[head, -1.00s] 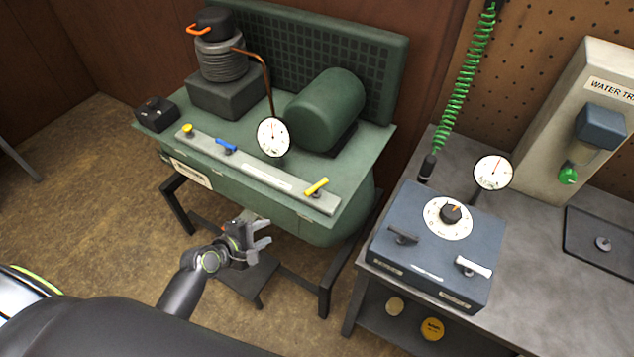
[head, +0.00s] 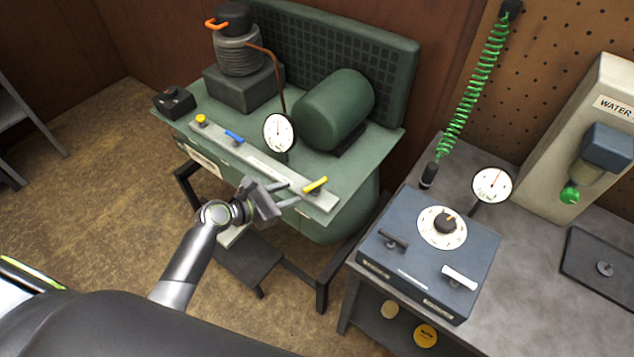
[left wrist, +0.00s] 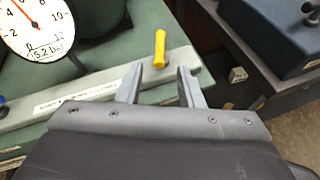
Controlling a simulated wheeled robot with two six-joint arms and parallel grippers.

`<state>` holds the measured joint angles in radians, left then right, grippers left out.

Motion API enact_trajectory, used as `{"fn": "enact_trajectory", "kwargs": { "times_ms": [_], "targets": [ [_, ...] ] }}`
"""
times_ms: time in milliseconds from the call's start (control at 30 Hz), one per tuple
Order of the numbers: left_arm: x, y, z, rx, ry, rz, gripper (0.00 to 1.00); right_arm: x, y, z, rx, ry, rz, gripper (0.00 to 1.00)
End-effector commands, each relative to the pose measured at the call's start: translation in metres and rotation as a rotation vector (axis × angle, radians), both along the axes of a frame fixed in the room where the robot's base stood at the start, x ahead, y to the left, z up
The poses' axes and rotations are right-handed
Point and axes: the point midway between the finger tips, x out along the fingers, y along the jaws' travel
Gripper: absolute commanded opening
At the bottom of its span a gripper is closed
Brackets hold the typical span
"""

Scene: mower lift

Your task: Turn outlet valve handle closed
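A yellow lever handle (head: 315,185) sits at the right end of the pale manifold bar (head: 265,172) on the green compressor. Its length runs across the bar. My left gripper (head: 291,193) is open and empty, just left of this handle. In the left wrist view the yellow handle (left wrist: 160,46) stands ahead of the gap between my open fingers (left wrist: 158,76), with no visible contact. A blue handle (head: 234,137) lies along the bar, and a yellow knob (head: 201,119) is at its left end. Which one is the outlet valve cannot be read from labels. My right gripper is not in view.
A round gauge (head: 279,132) rises behind the bar, near a green motor cylinder (head: 335,108). To the right, a blue-grey box (head: 425,265) with a dial and two handles stands on a grey bench (head: 540,290).

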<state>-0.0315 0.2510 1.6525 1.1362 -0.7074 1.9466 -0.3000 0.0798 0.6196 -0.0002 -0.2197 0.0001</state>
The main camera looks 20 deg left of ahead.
Motion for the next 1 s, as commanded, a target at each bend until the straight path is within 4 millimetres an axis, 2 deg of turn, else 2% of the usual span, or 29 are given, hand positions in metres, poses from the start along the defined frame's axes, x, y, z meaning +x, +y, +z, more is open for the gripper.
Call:
{"fn": "enact_trajectory", "kwargs": {
  "times_ms": [200,533,733,1000],
  "targets": [
    [0.032,-0.021,-0.015,-0.001,0.0,0.0,0.34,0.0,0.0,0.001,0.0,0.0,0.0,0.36],
    [0.071,-0.047,-0.035,0.001,-0.001,0.0,0.34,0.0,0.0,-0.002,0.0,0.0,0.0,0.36],
    [0.082,-0.054,-0.041,0.001,0.0,0.0,0.34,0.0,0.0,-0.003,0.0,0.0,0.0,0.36],
    [0.085,-0.056,-0.042,0.002,-0.001,0.0,0.34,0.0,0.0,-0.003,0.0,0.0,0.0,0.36]
  ]
}}
